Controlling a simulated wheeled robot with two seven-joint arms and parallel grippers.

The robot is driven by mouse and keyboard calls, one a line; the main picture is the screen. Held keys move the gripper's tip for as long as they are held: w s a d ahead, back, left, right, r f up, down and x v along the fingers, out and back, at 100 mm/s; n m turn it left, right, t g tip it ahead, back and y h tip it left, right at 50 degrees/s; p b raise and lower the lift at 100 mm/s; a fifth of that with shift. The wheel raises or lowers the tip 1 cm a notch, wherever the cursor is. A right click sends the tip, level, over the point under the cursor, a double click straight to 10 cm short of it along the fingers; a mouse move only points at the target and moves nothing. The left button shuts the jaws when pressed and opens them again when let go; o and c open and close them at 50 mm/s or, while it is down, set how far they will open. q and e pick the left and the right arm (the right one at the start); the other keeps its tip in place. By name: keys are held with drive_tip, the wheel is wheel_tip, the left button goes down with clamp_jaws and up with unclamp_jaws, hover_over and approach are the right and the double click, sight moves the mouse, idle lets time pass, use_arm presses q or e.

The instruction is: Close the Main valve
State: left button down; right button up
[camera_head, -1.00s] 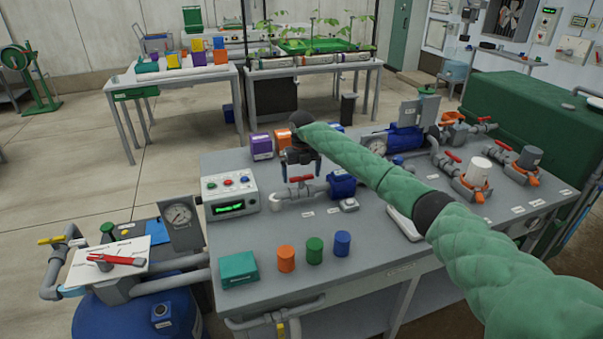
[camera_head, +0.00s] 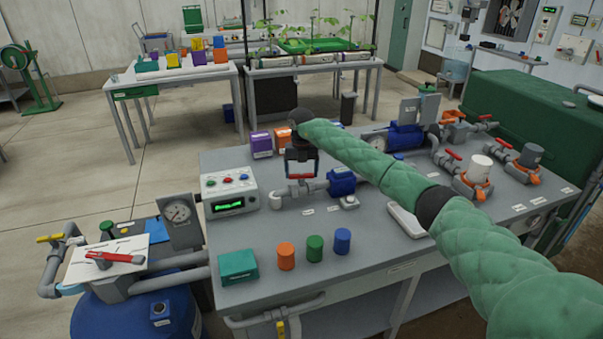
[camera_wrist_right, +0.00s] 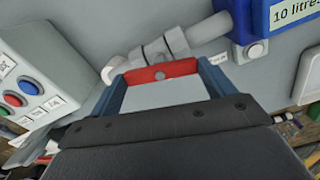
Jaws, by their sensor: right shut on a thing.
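A grey pipe (camera_head: 285,196) with a red lever handle runs along the bench left of a blue meter (camera_head: 342,181). My right gripper (camera_head: 301,176) is down over this valve. In the right wrist view the red handle (camera_wrist_right: 160,73) spans between my right gripper's two blue-grey fingers (camera_wrist_right: 162,80), which are shut on its ends. The handle lies roughly along the pipe in the head view. The label by this valve is too small to read, so I cannot tell whether it is the Main valve. My left gripper is not in view.
A control box (camera_head: 229,194) with coloured buttons stands just left of the valve. A teal box (camera_head: 238,266) and orange, green and blue cylinders stand at the bench front. More red-handled valves (camera_head: 447,160) are at the right. Bare bench lies before the valve.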

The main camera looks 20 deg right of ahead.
drive_tip(key=m+b, duration=0.1)
drive_tip(key=m, duration=0.5)
drive_tip(key=shift+f+b, duration=0.1)
drive_tip(key=shift+b, duration=0.2)
drive_tip(key=m, duration=0.5)
drive_tip(key=shift+b, duration=0.3)
drive_tip(key=shift+m, duration=1.6)
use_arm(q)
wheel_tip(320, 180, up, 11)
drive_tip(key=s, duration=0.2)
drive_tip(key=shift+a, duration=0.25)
use_arm(e)
drive_tip(key=shift+m, duration=0.5)
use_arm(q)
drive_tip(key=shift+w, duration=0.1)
